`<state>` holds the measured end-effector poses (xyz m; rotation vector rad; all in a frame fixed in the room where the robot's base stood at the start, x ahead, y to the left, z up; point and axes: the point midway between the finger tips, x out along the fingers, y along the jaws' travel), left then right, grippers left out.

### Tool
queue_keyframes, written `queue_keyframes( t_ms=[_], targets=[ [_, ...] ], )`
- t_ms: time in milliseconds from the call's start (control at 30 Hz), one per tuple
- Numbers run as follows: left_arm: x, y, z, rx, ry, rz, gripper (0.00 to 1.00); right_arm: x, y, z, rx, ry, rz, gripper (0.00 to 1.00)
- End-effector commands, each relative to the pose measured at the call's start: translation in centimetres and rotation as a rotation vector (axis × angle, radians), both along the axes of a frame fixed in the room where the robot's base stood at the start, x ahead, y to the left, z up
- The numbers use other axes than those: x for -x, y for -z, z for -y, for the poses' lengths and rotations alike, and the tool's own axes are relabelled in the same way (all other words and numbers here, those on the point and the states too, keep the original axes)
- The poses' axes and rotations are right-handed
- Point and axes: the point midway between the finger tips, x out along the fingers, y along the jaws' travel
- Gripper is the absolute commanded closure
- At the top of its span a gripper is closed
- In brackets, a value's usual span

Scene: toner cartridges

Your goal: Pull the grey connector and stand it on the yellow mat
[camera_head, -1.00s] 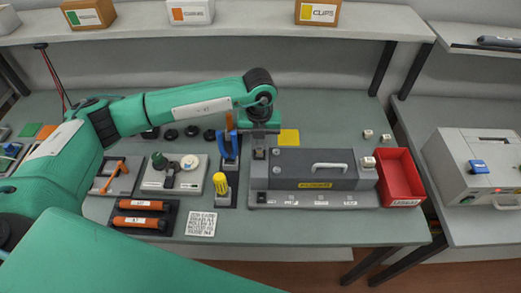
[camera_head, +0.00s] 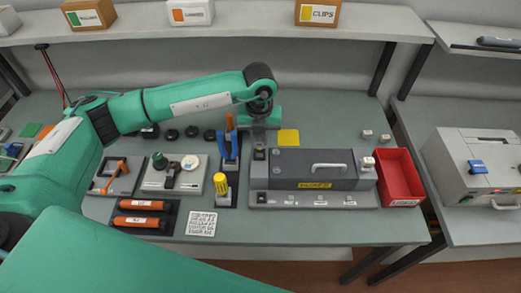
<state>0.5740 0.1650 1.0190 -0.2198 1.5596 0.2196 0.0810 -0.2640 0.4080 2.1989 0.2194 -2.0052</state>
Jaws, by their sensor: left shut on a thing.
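The grey connector (camera_head: 259,155) is a small dark grey block at the left end of the grey fuser unit (camera_head: 310,183). My left gripper (camera_head: 259,148) points down and is shut on it from above, hiding its upper part. I cannot tell whether the connector is still seated in the unit. The yellow mat (camera_head: 289,137) is a small flat square just behind the unit, right of my left gripper, with nothing on it. My right gripper is not in view.
A holder with blue-handled pliers (camera_head: 229,146) and a yellow-topped tool (camera_head: 220,182) stands close left of the unit. A red bin (camera_head: 402,177) is at its right end. Two small pale blocks (camera_head: 367,134) lie behind. Shelf boxes (camera_head: 317,12) stand above the back.

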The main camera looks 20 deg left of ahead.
Motion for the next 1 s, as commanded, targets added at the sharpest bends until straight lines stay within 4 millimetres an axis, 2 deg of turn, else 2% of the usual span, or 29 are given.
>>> queue_keyframes(
  t_ms=[1000],
  targets=[
    [0.0,-1.7,0.0,0.001,0.000,0.001,1.00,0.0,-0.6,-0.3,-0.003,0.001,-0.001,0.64]
  ],
)
